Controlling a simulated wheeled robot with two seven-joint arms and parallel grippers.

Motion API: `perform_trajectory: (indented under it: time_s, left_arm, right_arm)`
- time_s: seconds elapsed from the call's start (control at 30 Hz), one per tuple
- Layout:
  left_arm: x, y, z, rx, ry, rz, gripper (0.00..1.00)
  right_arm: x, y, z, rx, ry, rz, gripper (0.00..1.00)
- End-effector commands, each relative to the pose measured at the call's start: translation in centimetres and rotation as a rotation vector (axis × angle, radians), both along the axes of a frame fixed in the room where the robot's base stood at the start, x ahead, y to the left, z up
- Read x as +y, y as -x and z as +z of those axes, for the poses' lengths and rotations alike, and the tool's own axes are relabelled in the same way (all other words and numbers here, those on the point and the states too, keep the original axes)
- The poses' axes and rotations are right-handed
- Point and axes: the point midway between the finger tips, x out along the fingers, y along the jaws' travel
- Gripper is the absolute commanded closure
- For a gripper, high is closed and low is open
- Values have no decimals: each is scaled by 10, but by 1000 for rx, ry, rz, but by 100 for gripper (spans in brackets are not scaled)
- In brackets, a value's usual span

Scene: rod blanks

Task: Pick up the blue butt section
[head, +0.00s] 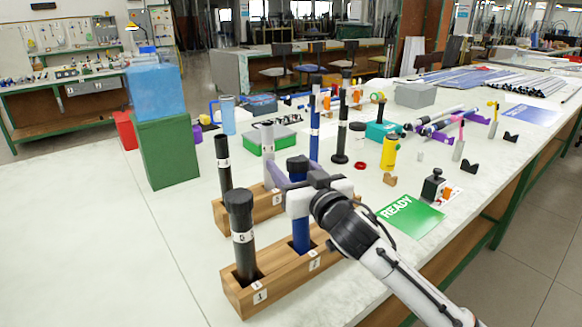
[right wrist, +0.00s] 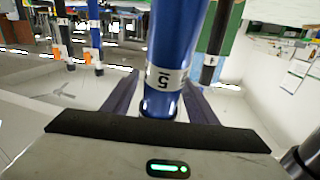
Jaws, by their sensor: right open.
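The blue butt section (head: 301,228) stands upright in the slot marked 2 of the front wooden rack (head: 283,284), with a black cap on top. My right gripper (head: 289,180) is at its upper part, with the lavender fingers around it. In the right wrist view the blue section (right wrist: 176,45), with a white numbered band, rises between the two open fingers (right wrist: 160,100). Whether either finger touches it cannot be told. My left gripper is not in view.
A black section (head: 242,215) stands in slot 1 of the front rack. A second wooden rack (head: 234,215) behind it holds more upright rods. A green box (head: 167,152) stands at left, and a green READY card (head: 408,214) lies at right. The table's front left is clear.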

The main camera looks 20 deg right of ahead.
Motion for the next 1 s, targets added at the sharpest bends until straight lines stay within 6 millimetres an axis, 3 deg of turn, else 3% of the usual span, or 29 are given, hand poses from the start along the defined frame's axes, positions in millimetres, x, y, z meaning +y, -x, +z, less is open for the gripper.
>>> perform_trajectory:
  time_s: [0.03,0.2,0.27,1.0]
  left_arm:
    - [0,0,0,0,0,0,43]
    - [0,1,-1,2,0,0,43]
    - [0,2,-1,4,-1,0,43]
    - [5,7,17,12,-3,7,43]
  right_arm:
    - [0,0,0,0,0,0,52]
    - [0,0,0,0,0,0,81]
    - [0,0,0,0,0,0,88]
    - [0,1,26,-2,0,1,88]
